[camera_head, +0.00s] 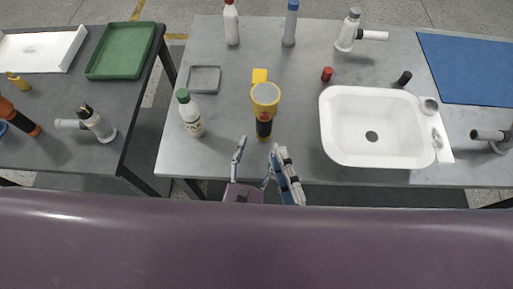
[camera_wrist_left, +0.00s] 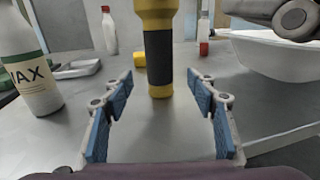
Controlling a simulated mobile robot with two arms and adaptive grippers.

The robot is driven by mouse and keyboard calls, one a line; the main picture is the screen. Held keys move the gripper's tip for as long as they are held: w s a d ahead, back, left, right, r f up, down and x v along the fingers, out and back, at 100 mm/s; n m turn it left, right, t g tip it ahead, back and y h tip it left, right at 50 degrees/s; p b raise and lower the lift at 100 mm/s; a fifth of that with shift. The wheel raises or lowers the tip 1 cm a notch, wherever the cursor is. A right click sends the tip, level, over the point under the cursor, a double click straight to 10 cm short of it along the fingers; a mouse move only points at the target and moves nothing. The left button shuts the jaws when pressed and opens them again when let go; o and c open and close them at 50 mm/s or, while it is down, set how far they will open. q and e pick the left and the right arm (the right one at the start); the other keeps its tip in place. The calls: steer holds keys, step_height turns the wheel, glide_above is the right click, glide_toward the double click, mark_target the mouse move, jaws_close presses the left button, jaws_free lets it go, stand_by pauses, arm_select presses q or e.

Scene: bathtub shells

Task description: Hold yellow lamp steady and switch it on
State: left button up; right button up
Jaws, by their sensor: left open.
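The yellow lamp (camera_head: 265,94) stands upright on the grey table, with its wide head at the top and a dark grip below. A small red spot shows on the grip in the head view. In the left wrist view the lamp (camera_wrist_left: 158,58) stands straight ahead, its head cut off by the top edge. My left gripper (camera_head: 259,148) is open at the table's front edge. Its blue-padded fingers (camera_wrist_left: 160,82) point at the lamp, one to each side of it in the picture. The lamp base appears just beyond the fingertips, untouched. My right gripper is not in view.
A white bottle with a green cap (camera_head: 191,115) stands left of the lamp. A yellow block (camera_head: 260,75) and a grey tray (camera_head: 204,79) lie behind. A white basin (camera_head: 334,130) is on the right. A grey part (camera_wrist_left: 290,16) at the wrist view's top right is unclear.

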mark_target(262, 132)
arm_select(q)
steer(key=w, duration=0.2)
steer(key=w+d, duration=0.1)
steer(key=w, duration=0.4)
steer(key=shift+w+d, duration=0.15)
steer(key=shift+d, duration=0.1)
steer(key=shift+c, duration=0.4)
steer(key=c, duration=1.3)
arm_select(e)
jaws_close()
